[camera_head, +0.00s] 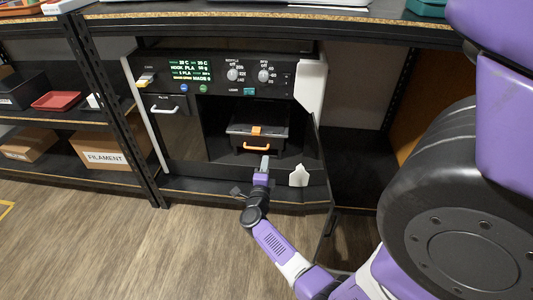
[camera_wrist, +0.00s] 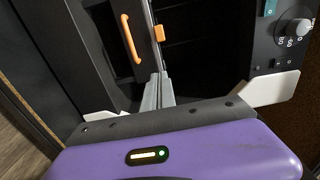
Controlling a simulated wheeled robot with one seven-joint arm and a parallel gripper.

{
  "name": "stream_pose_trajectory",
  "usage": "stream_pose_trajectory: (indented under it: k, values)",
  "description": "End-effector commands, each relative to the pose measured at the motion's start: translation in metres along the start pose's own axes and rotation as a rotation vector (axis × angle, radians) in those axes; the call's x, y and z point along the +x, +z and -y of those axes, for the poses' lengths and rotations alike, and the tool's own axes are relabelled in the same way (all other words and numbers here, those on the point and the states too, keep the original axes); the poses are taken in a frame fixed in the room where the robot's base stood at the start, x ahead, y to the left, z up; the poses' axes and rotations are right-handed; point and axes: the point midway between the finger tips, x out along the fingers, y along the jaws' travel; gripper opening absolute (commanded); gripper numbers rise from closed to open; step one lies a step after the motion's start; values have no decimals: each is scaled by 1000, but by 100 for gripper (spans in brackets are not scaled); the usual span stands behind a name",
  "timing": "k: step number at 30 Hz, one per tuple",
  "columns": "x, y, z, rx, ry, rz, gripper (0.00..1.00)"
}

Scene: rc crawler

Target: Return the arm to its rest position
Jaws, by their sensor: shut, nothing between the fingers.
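My gripper (camera_head: 264,163) is in front of the open bay of a black machine in the head view. Its two grey fingers are together with nothing between them, as the wrist view (camera_wrist: 158,92) also shows. My purple arm reaches up to it from the bottom of the head view. Inside the bay sits a black box with an orange handle (camera_head: 257,148) and an orange latch (camera_head: 256,130). The handle (camera_wrist: 132,40) and latch (camera_wrist: 159,33) also show in the wrist view, beyond the fingers. The fingertips look just short of the handle; I cannot tell whether they touch anything.
The machine's panel (camera_head: 220,72) has knobs and a lit display. A dark door (camera_head: 328,200) stands open to the right of my gripper. The shelf edge (camera_head: 225,193) runs below the bay. A filament box (camera_head: 105,158) and red tray (camera_head: 57,100) are on left shelves. Floor in front is clear.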

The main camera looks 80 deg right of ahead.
Motion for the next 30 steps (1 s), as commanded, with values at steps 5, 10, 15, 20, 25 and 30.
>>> stream_pose_trajectory:
  k: [5, 10, 15, 20, 25, 30]
  values:
    - [-7, 0, 0, -1, 0, 0, 0]
    - [-7, 0, -1, -1, 0, 0, 0]
    - [-6, 14, 10, -70, -25, 53, 0]
    - [-14, 40, 55, -187, -137, 152, 0]
    - [-70, 65, 88, -410, -279, 324, 0]
    - [-147, 80, 106, -633, -413, 497, 0]
